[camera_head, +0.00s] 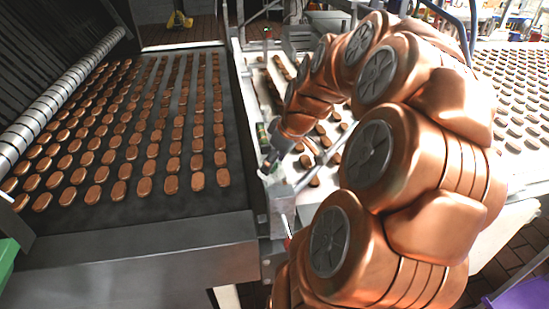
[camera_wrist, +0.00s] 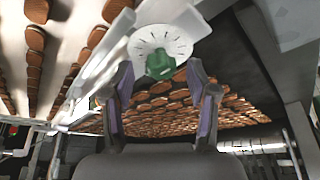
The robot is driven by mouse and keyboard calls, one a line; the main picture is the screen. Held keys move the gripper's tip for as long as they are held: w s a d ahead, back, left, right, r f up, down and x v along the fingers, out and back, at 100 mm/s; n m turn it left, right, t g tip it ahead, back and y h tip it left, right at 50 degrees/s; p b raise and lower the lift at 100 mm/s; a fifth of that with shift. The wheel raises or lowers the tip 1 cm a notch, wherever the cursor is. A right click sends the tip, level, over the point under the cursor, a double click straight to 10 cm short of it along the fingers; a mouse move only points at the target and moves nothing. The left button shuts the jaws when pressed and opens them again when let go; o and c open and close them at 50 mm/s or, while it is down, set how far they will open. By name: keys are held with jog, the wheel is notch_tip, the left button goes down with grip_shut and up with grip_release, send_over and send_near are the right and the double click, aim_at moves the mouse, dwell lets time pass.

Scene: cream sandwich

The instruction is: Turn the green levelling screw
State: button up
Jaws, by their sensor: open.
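The green levelling screw (camera_wrist: 160,64) shows in the wrist view as a small green knob in front of a round white dial plate (camera_wrist: 180,42) with dark tick marks. My gripper (camera_wrist: 160,78) is open. In that view its two fingers stand to the left and right of the screw, with a gap on each side. I cannot tell how far the fingertips are from it in depth. In the head view my gripper (camera_head: 270,164) is low beside the frame between the two belts. I cannot make out the screw clearly there.
A dark belt (camera_head: 120,205) with rows of brown biscuits lies on the left in the head view, with a ribbed roller (camera_head: 60,92) along its far left side. A pale belt with biscuits runs behind my arm. A metal side wall (camera_head: 150,262) closes the front of the dark belt.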

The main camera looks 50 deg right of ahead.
grip_shut()
jog(key=shift+f, duration=0.1)
dwell(0.5)
jog(key=shift+m+b, duration=0.3)
jog(key=shift+b, duration=0.25)
